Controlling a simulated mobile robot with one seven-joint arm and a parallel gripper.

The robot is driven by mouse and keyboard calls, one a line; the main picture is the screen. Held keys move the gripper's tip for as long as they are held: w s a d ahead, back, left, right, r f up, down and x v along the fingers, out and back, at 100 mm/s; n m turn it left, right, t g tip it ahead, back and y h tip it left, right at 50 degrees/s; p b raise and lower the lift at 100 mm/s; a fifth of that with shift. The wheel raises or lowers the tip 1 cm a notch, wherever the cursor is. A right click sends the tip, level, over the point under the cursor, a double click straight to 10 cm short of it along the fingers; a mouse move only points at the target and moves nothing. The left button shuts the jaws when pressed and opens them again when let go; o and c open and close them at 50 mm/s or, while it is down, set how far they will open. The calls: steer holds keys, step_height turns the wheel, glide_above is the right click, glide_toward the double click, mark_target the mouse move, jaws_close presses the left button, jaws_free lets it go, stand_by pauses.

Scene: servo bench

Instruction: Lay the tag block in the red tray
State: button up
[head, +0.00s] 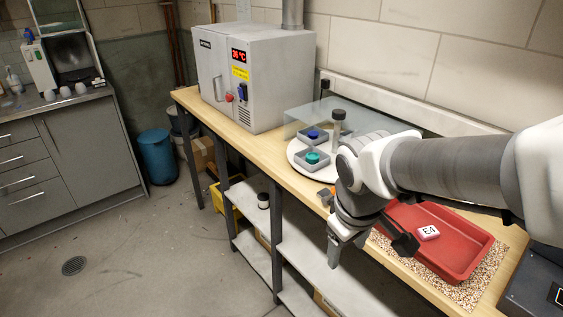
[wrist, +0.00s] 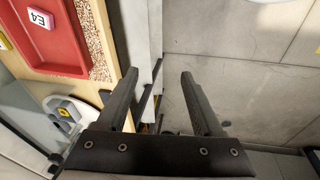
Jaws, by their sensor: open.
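The tag block (head: 428,233) is a small pink block with a white face marked E4. It lies face up on the floor of the red tray (head: 468,277), apart from the walls. The block (wrist: 40,18) and the tray (wrist: 64,61) also show at the upper left of the wrist view. My gripper (head: 336,252) is off the front edge of the bench, to the left of the tray in the head view. In the wrist view its two fingers (wrist: 159,76) are wide apart with nothing between them. My arm passes over the tray's far side and hides part of it.
The tray stands on a speckled mat (head: 486,272) on the wooden bench. A white round plate (head: 298,158) holds two grey bins with blue and teal things. A dark-capped cylinder (head: 337,124) and a grey oven (head: 267,85) stand farther along. Shelves (head: 310,258) lie below.

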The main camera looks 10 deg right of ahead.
steer(key=s+a+r+m+t+y, duration=0.1)
steer(key=s+a+r+m+t, duration=0.2)
steer(key=r, duration=0.5)
steer(key=shift+s+a+m, duration=0.7)
steer(key=shift+s+a, duration=0.1)
steer(key=shift+a, duration=0.35)
steer(key=shift+r, duration=0.1)
step_height(320, 180, up, 5)
steer(key=p, duration=0.5)
steer(key=shift+r, duration=0.15)
steer(key=shift+f, duration=0.2)
steer(key=shift+c, duration=1.4)
steer(key=shift+d, duration=0.1)
steer(key=shift+d, duration=0.1)
